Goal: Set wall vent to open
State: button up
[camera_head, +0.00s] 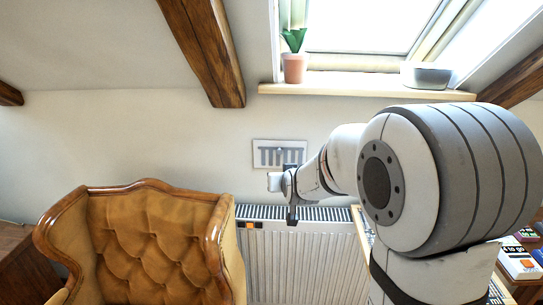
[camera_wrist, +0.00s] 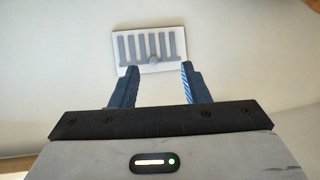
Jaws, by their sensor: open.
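The wall vent (camera_head: 268,152) is a white rectangular plate with grey vertical slats, set on the wall above the radiator. In the wrist view the vent (camera_wrist: 173,43) lies ahead of my fingertips, slightly tilted in the picture. A small round grey knob (camera_wrist: 153,60) sits at the lower middle of its slats. My gripper (camera_wrist: 157,68) is open and empty, its two blue fingers spread either side of the knob in the picture. No contact with the vent shows. In the head view my gripper (camera_head: 291,168) covers the vent's lower right part.
A tufted tan armchair (camera_head: 155,240) stands at the left. A white radiator (camera_head: 300,262) is below the vent. A window sill (camera_head: 365,93) above holds a potted plant (camera_head: 294,66) and a grey bowl (camera_head: 426,75). Boxes (camera_head: 518,262) lie at the right.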

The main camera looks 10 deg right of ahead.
jog(key=w+f+t+h, duration=0.1)
jog(key=w+f+t, duration=0.3)
jog(key=w, duration=0.6)
jog(key=m+t+h+b, duration=0.2)
jog(key=t+h, duration=0.1)
jog(key=t, duration=0.3)
send_near(279, 153)
jog(key=shift+p+x, duration=1.15)
jog(key=shift+x, duration=2.95)
jog(key=shift+c, duration=0.3)
grip_shut()
